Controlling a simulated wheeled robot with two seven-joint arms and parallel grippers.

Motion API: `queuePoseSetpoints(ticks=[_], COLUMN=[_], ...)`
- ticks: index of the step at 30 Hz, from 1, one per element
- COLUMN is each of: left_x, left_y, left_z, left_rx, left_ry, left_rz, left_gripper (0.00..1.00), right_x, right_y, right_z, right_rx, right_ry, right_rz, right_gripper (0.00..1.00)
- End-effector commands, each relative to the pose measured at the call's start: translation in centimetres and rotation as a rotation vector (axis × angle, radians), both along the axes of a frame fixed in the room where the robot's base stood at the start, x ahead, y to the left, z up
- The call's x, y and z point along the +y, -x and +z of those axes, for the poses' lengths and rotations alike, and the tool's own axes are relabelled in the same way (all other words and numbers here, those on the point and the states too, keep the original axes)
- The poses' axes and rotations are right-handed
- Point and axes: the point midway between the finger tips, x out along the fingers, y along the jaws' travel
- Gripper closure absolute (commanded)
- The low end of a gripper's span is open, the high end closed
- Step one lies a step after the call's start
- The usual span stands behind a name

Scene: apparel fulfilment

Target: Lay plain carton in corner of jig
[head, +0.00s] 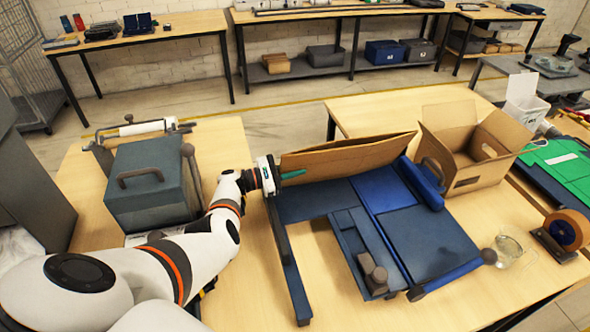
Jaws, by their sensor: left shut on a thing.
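A plain brown carton (340,160), folded nearly flat, is held above the far edge of the blue jig (325,200). Its right end reaches over the jig's raised far part. My left gripper (282,175) is shut on the carton's left end, with its green fingertip in front of the cardboard. The jig has a dark side bar running toward the front and several blue panels. I cannot tell whether the carton's lower edge touches the jig. My right gripper does not show.
An open brown box (470,150) stands just right of the jig. A dark grey case with a handle (150,183) is at the left. A tape roll on a holder (567,231) and a clear mug (508,247) are at the right. The table front (350,310) is clear.

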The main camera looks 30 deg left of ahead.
Motion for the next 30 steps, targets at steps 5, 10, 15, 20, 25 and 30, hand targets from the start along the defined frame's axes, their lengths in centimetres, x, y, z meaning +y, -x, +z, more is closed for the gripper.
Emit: queuePoseSetpoints(ticks=[5,10,15,20,25,30], left_x=[0.0,0.0,0.0,0.0,0.0,0.0], left_y=[0.0,0.0,0.0,0.0,0.0,0.0], left_z=[0.0,0.0,0.0,0.0,1.6,4.5], left_rx=[0.001,0.001,0.001,0.002,0.0,-0.002], left_ry=[-0.001,-0.001,-0.001,-0.001,-0.003,-0.005], left_rz=[0.0,0.0,0.0,0.0,0.001,0.001], left_gripper=[1.0,0.59,0.59,0.59,0.59,0.59], right_x=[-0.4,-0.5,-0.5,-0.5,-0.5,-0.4], right_y=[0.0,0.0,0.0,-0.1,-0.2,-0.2], right_z=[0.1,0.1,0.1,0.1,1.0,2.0], right_rx=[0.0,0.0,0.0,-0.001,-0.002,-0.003], right_ry=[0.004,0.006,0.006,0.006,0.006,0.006], right_rz=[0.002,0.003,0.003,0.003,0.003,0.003], right_gripper=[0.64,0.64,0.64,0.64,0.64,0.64])
